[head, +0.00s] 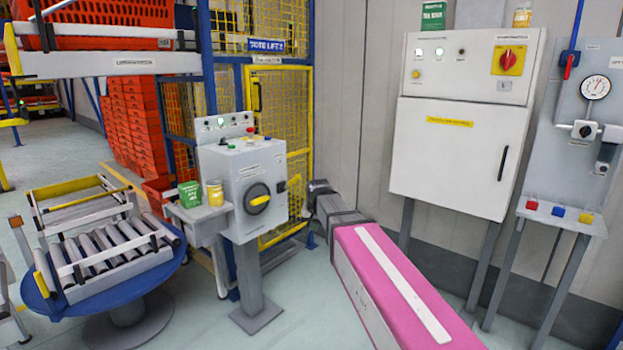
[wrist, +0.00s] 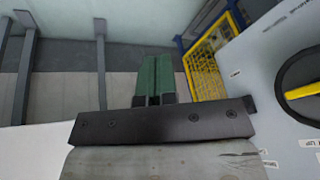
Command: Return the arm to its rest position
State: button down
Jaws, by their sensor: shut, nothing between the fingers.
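My arm (head: 395,285), pink with a white stripe, reaches from the bottom right of the head view toward the grey control pedestal (head: 240,175). Its dark end, with my gripper, is just right of the pedestal; the fingers cannot be made out in that view. In the wrist view my gripper (wrist: 154,62) shows two green fingers pressed together with nothing between them. The pedestal's face with its black dial and yellow handle (wrist: 303,90) is at the right of the wrist view, apart from the fingers.
A white cabinet (head: 460,150) with a red switch stands behind my arm, with a gauge panel (head: 590,110) at right. A yellow mesh cage (head: 285,110) rises behind the pedestal. A blue roller turntable (head: 165,255) is at left. Green and yellow containers sit on the pedestal's side shelf.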

jog(key=s+d+f+n+g, duration=0.1)
jog(key=s+d+f+g, duration=0.3)
jog(key=s+d+f, duration=1.4)
jog(key=shift+s+f+n+h, duration=0.4)
jog(key=shift+s+f, duration=0.4)
jog(key=shift+s, duration=0.05)
